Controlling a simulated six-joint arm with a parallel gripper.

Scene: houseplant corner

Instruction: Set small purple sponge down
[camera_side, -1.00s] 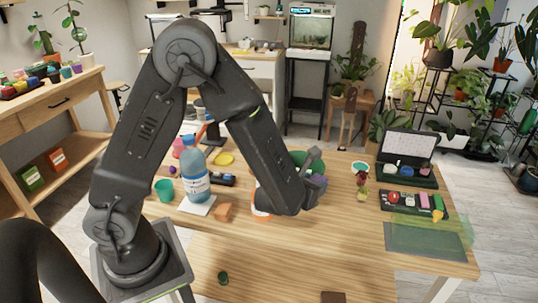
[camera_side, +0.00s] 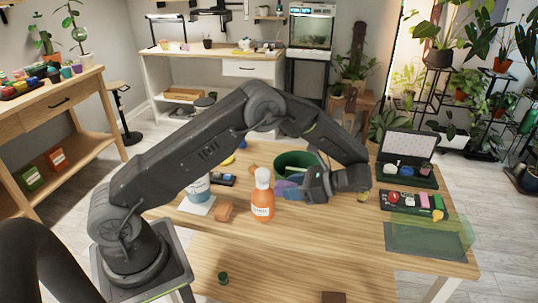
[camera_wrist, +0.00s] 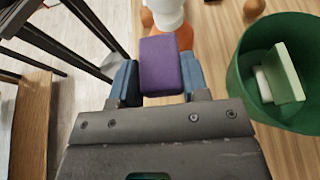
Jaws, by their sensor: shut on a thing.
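The small purple sponge (camera_wrist: 160,66) is gripped between the two blue fingers of my gripper (camera_wrist: 158,80) in the wrist view. In the side view my gripper (camera_side: 290,190) points left, low over the wooden table (camera_side: 330,250), with a bit of the purple sponge (camera_side: 285,185) showing at its tips. An orange bottle with a pale top (camera_side: 262,200) stands just left of the fingertips. I cannot tell whether the sponge touches the table.
A green round container (camera_wrist: 240,85) stands close beside my gripper, holding a pale green block (camera_wrist: 288,72) and a small white piece.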

